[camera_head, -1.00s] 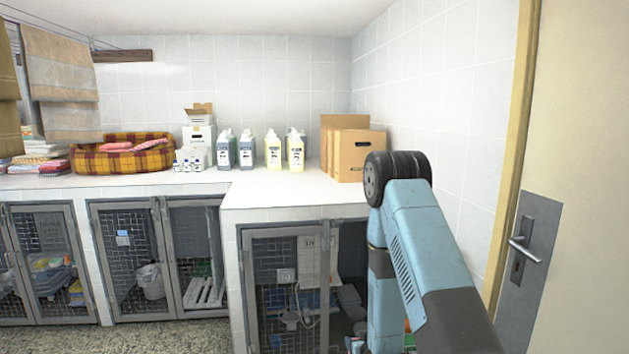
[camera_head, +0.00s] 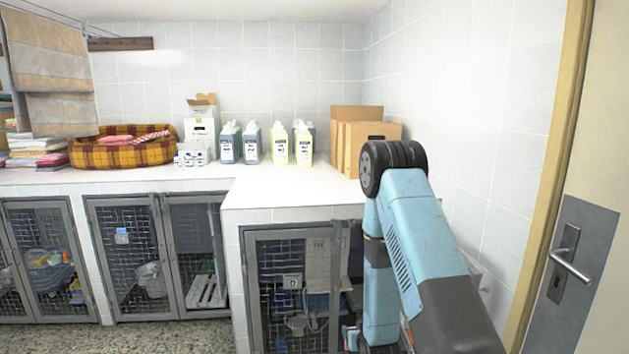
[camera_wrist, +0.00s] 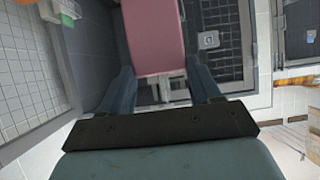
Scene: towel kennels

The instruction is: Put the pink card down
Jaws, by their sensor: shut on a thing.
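The pink card (camera_wrist: 154,38) shows in the wrist view as a flat pink panel running up to the top edge. My gripper (camera_wrist: 164,86) is shut on it, with a dark blue finger on each side of its lower end. In the head view my arm reaches down at the right, in front of the raised counter. The gripper and the card cannot be made out there.
The white counter (camera_head: 290,192) holds bottles (camera_head: 303,146), a cardboard box (camera_head: 352,146) and a plaid pet bed (camera_head: 120,154). Mesh kennel doors (camera_head: 290,285) stand below. A door with a handle (camera_head: 570,266) is at the right. Speckled floor (camera_head: 170,338) is clear at front left.

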